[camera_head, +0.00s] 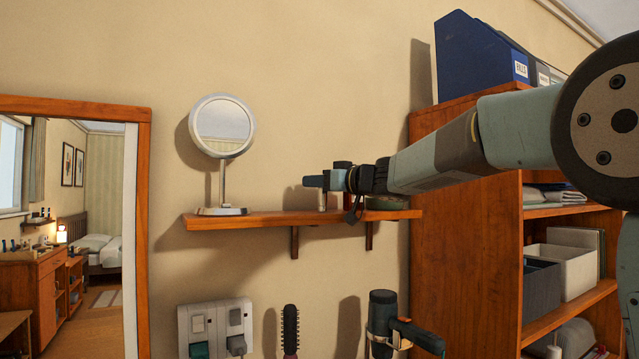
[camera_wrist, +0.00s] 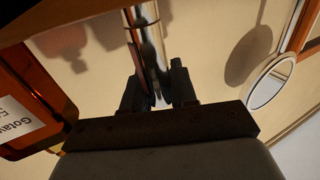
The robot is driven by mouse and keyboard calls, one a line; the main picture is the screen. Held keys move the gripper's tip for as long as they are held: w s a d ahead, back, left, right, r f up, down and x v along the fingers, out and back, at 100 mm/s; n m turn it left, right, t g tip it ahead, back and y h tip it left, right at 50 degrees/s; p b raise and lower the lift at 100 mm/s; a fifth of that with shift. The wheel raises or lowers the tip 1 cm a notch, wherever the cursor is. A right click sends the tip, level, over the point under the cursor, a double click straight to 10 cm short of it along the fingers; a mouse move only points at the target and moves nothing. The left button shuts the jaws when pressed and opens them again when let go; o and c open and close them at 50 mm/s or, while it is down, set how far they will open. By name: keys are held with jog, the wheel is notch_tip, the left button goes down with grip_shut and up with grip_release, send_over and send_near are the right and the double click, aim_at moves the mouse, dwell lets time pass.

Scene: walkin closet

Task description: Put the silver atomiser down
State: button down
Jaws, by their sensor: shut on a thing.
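The silver atomiser (camera_wrist: 152,42) is a slim shiny cylinder between the fingers of my gripper (camera_wrist: 158,92) in the wrist view. Its far end runs out of the top of that picture. In the head view my gripper (camera_head: 322,181) is over the wooden wall shelf (camera_head: 270,221), and the lower part of the atomiser (camera_head: 322,200) shows below the fingers, upright. Its lower end is at or just above the shelf top; I cannot tell whether it touches. My gripper is shut on the atomiser and hides its upper part.
A round mirror on a stand (camera_head: 222,130) is at the shelf's left end. An amber bottle with a white label (camera_wrist: 22,115) is close beside my gripper. A low green round item (camera_head: 388,203) is at the shelf's right end. Bare shelf lies between mirror and atomiser.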

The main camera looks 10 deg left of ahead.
jog(key=shift+f, duration=0.1)
jog(key=c, duration=0.9)
grip_release()
jog(key=v, duration=1.2)
jog(key=shift+d, duration=0.1)
